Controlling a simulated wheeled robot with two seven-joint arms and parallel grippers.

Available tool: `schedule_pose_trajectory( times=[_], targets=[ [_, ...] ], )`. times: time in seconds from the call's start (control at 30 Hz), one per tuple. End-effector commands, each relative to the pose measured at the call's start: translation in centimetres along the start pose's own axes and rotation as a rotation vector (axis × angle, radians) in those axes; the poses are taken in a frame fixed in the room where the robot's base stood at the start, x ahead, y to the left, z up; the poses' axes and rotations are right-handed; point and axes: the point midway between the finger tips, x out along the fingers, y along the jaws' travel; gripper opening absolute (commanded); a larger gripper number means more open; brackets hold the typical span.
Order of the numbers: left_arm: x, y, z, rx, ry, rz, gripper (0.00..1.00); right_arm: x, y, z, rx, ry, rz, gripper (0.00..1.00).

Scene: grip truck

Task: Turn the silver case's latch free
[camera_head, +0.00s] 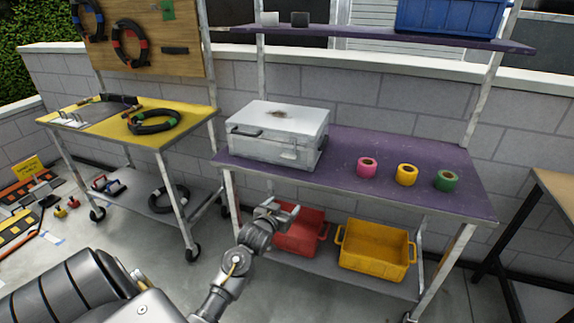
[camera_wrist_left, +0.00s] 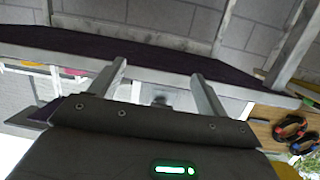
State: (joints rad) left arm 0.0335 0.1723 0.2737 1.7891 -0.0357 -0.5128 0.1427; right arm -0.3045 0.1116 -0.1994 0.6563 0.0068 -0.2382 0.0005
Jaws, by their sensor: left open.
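The silver case (camera_head: 278,128) stands shut on the purple bench (camera_head: 340,168) in the head view, near its left end. It has a dark handle (camera_head: 246,131) on its front left and a small latch (camera_head: 289,154) low on its front right; the latch's exact position is too small to tell. My left gripper (camera_head: 282,209) is open and empty, below and in front of the bench edge, apart from the case. Its two spread fingers show in the left wrist view (camera_wrist_left: 162,90), where I cannot make out the case. My right gripper is not in view.
Pink (camera_head: 367,167), yellow (camera_head: 407,174) and green (camera_head: 447,180) tape rolls stand right of the case. A red crate (camera_head: 300,235) and a yellow crate (camera_head: 375,250) sit on the lower shelf. A yellow-topped cart (camera_head: 185,118) stands left. A purple shelf (camera_head: 370,37) hangs above.

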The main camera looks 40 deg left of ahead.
Motion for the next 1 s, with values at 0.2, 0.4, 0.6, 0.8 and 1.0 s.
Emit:
schedule_pose_trajectory(
  times=[0.2, 0.4, 0.6, 0.8, 1.0],
  targets=[
    [-2.2, -2.6, -10.1, -0.031, 0.191, -0.048, 0.76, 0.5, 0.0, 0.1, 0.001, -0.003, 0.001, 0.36],
    [-2.6, -2.9, -11.6, -0.035, 0.218, -0.055, 0.76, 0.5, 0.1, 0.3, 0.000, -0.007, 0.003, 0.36],
    [-0.8, -3.0, -12.1, -0.035, 0.219, -0.054, 0.76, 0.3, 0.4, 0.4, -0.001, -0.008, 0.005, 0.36],
    [2.9, -3.2, -12.8, -0.034, 0.217, -0.054, 0.76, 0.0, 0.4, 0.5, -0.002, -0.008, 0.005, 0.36],
    [6.1, -3.4, -13.5, -0.034, 0.217, -0.053, 0.76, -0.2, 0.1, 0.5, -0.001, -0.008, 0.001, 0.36]
  ],
)
